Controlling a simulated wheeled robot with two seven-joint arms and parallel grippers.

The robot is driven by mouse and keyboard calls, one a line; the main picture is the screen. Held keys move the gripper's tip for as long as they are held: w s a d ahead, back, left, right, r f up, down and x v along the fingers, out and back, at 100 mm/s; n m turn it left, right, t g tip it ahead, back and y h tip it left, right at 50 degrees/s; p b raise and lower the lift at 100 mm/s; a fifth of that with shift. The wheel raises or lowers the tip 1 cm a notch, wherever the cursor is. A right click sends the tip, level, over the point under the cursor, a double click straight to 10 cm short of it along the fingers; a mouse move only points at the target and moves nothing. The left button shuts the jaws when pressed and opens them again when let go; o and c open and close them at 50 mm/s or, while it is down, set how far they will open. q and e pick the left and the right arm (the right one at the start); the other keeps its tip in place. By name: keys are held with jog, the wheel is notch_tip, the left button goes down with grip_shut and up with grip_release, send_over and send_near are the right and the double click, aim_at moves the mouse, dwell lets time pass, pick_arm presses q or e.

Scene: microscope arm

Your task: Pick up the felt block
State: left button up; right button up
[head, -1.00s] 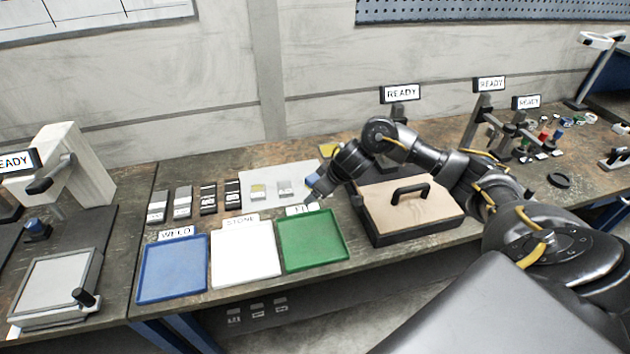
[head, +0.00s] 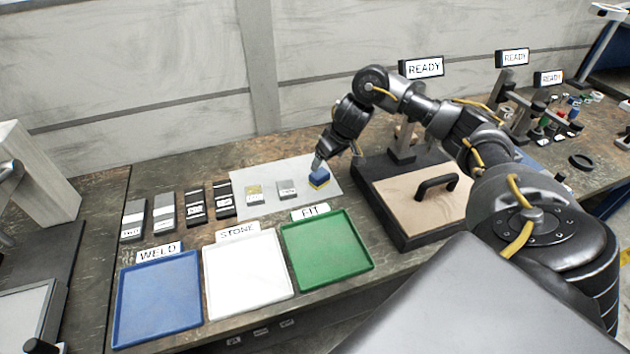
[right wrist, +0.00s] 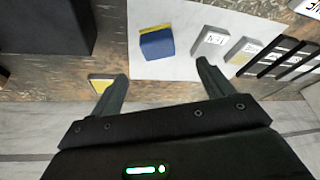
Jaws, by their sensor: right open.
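The felt block (head: 319,178), blue with a yellow layer, lies on the right part of a white sheet. In the right wrist view the felt block (right wrist: 157,43) shows ahead of the fingertips, roughly between their lines. My right gripper (head: 320,163) is beside and just above the block's far side in the head view. In the wrist view its two fingers (right wrist: 162,73) are spread, with nothing between them. The exact height over the block is hard to tell. My left gripper is not in view.
Small grey and yellowish blocks (head: 287,189) lie left of the felt block on the white sheet (head: 240,180). Blue, white and green trays (head: 328,252) stand in front. A dark box with a handle (head: 436,187) stands close on the right.

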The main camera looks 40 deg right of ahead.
aim_at(320, 173)
jog(key=x, duration=0.5)
jog(key=shift+s+d, duration=0.15)
jog(key=shift+d, duration=0.05)
jog(key=shift+x, duration=3)
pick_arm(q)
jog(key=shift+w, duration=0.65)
pick_arm(e)
jog(key=shift+r, duration=0.15)
jog(key=c, duration=1.1)
jog(key=shift+c, duration=0.2)
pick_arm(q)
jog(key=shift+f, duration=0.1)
pick_arm(e)
jog(key=shift+r, duration=0.15)
